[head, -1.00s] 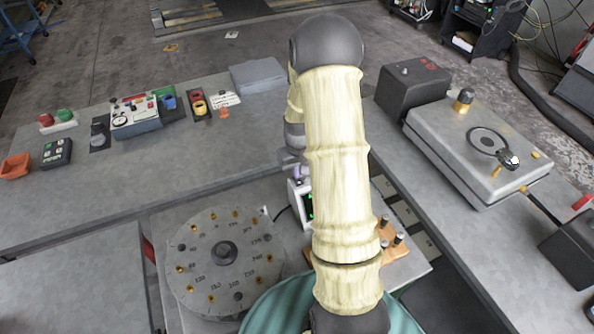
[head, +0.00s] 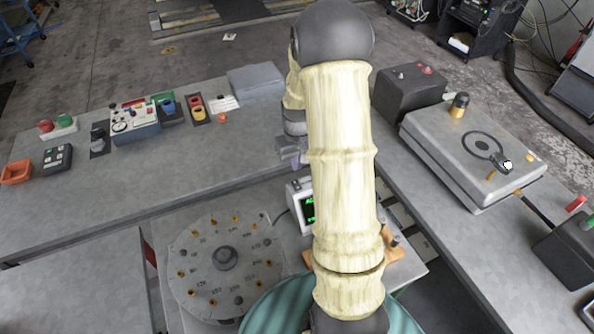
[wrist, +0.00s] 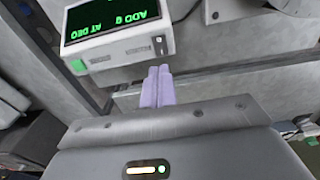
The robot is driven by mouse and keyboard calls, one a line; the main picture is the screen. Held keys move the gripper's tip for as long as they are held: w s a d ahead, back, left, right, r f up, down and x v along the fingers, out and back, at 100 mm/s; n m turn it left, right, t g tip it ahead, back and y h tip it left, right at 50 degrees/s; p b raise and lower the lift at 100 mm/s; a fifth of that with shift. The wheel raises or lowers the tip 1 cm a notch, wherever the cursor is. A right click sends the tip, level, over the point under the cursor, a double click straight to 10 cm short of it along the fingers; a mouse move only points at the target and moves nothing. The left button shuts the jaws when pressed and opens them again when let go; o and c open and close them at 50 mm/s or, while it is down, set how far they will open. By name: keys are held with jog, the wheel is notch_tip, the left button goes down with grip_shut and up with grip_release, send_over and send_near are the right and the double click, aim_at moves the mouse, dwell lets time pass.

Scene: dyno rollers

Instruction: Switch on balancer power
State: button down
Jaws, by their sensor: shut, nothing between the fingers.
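The balancer's readout box (wrist: 118,36) is white with a black screen of lit green text, upside down in the wrist view. Its front has a green button (wrist: 78,66) and a small switch (wrist: 158,42) near the corner. In the head view the box (head: 296,189) stands beyond the dial plate, partly hidden by my arm. My gripper (wrist: 158,76) is shut and empty, its lavender fingertips just short of the box's front below the switch in the wrist picture. Contact cannot be told. In the head view the fingers (head: 297,161) are small and partly hidden.
A round dial plate (head: 200,250) with brass pegs lies in front of the box. A control panel (head: 135,124) and several buttons stand on the left bench (head: 120,185). A grey metal case (head: 445,150) sits on the right bench. An orange stand (head: 395,256) is beside my arm.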

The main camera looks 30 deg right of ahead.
notch_tip(320, 180, up, 7)
jog(key=b, duration=0.1)
jog(key=shift+s, duration=0.15)
jog(key=shift+f, duration=0.1)
jog(key=s+a+r+n+t, duration=0.1)
jog(key=s+a+t, duration=0.1)
jog(key=s+a, duration=1.2)
jog(key=shift+a+r, duration=0.25)
jog(key=shift+a, duration=0.1)
jog(key=shift+d, duration=0.1)
